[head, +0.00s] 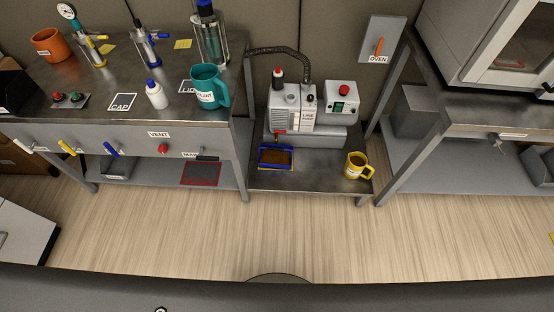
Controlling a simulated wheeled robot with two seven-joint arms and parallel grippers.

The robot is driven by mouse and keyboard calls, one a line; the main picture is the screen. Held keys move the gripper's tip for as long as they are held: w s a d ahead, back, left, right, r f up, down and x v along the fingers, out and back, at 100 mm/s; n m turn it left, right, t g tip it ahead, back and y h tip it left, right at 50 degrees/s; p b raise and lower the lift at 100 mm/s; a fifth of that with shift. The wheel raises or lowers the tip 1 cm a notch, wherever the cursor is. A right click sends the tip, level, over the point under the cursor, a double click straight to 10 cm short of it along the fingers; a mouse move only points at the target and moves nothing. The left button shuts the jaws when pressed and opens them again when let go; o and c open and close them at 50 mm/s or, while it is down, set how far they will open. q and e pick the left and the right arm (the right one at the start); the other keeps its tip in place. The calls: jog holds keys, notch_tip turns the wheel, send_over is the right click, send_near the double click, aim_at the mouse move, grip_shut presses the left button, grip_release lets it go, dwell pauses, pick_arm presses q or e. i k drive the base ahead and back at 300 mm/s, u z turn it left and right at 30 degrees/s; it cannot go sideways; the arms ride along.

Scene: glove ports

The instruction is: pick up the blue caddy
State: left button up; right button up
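A small blue open-topped box (276,166), which looks like the blue caddy, sits on the low metal stand (315,182) in the head view. Its inside looks brown; I cannot tell whether that is its floor or something in it. It stands in front of the white pump (293,106), at the left side of the stand. Neither of my grippers is in view.
A yellow mug (356,166) stands on the stand's right side. The left bench (150,125) holds a teal pitcher (207,88), a white bottle (156,95) and an orange pot (47,44). The oven bench (470,120) is at right. The wooden floor (230,230) in front is clear.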

aim_at(275, 157)
jog(key=z, duration=1.8)
jog(key=i, duration=1.2)
jog(key=u, duration=2.05)
